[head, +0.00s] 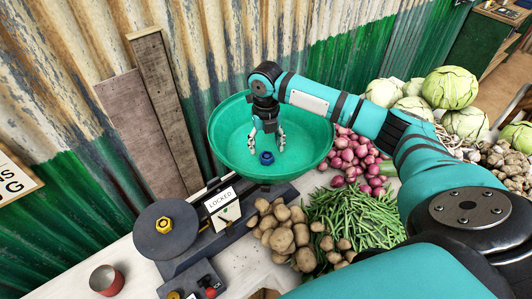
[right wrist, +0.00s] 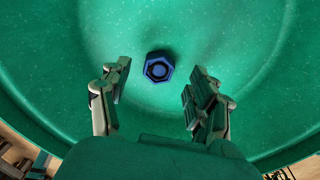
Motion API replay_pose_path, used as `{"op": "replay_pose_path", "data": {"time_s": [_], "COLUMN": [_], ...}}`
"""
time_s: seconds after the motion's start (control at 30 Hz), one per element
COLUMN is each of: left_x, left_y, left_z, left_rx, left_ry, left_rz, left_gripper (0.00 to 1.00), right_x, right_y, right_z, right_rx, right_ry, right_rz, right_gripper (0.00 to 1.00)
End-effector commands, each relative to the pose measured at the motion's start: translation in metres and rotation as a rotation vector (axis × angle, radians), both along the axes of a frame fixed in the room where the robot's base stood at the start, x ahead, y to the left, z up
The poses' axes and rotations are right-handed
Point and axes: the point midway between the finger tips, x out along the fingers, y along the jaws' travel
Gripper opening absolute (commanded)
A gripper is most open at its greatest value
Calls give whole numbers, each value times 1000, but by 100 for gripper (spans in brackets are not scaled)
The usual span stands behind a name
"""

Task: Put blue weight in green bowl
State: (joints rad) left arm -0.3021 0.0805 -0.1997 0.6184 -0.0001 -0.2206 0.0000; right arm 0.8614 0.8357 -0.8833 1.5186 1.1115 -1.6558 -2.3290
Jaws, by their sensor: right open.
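The blue weight (head: 267,158) is a small blue hex piece lying inside the green bowl (head: 225,135), on its bottom. It also shows in the right wrist view (right wrist: 159,68), resting on the green surface. My right gripper (head: 268,142) is over the bowl, pointing down, with its fingers spread. In the right wrist view my right gripper (right wrist: 157,85) is open and empty, and the weight lies beyond and between the fingertips without visible contact. My left gripper is not in view.
The bowl sits on a dark balance with a "LOCKED" sign (head: 222,200). A dark plate (head: 148,228) holds a yellow weight (head: 165,225). A red cup (head: 106,280) stands at front left. Potatoes (head: 285,235), green beans (head: 355,220) and onions (head: 350,155) crowd the right.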

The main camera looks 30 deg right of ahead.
Motion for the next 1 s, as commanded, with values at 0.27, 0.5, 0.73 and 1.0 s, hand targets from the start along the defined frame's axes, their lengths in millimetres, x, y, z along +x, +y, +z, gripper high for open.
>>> {"op": "replay_pose_path", "data": {"time_s": [0.27, 0.5, 0.73, 1.0], "left_x": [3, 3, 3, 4], "left_y": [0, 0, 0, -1], "left_z": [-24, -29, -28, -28], "left_rx": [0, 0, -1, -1], "left_ry": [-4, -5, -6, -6], "left_rz": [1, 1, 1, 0], "left_gripper": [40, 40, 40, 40], "right_x": [1, 0, 0, 0], "right_y": [0, 0, 0, 0], "right_z": [56, 82, 85, 84], "right_rx": [1, 0, 0, 0], "right_ry": [-4, 0, 0, 0], "right_rz": [0, -1, -1, -1], "right_gripper": [62, 62, 62, 62]}}
